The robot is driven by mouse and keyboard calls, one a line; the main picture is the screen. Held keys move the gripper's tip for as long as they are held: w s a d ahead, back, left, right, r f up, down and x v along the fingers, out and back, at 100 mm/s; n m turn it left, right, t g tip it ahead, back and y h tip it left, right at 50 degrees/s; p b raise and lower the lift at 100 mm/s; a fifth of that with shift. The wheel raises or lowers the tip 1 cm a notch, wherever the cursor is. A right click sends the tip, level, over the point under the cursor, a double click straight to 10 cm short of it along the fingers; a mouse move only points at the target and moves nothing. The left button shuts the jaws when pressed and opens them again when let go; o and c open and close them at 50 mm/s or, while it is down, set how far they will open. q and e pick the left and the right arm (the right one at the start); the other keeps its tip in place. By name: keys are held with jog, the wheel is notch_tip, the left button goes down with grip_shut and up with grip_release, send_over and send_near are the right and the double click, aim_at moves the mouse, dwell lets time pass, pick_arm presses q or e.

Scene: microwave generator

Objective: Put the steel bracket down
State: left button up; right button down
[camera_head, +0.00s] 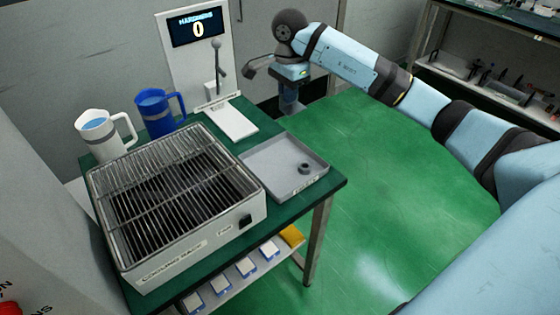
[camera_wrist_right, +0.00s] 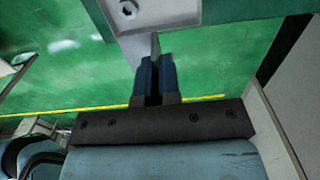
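My right gripper (camera_head: 290,106) hangs over the green floor, to the right of the bench and beyond the grey tray (camera_head: 262,160). In the right wrist view its two blue fingers (camera_wrist_right: 154,68) are close together. A thin grey metal piece, which looks like the steel bracket (camera_wrist_right: 155,43), stands out between their tips, seen nearly edge-on. I cannot make out the bracket in the head view. The tray lies on the bench with a dark ring or nut (camera_head: 305,168) in it, which shows in the wrist view too (camera_wrist_right: 128,8). My left gripper is not in view.
A rack-topped box (camera_head: 230,228) fills the bench front. A white jug (camera_head: 98,140), a blue jug (camera_head: 155,112) and a lever stand with a display reading 0 (camera_head: 198,27) stand behind. A shelf (camera_head: 485,75) stands far right. The floor between is clear.

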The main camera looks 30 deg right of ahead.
send_over(287, 159)
notch_tip(287, 159, down, 14)
jog(key=shift+r+p, duration=0.1)
jog(key=shift+p, duration=0.25)
notch_tip(287, 159, down, 5)
jog(key=shift+f, duration=0.2)
jog(key=c, duration=1.3)
grip_release()
jog(key=shift+c, duration=0.2)
jog(key=shift+r, duration=0.1)
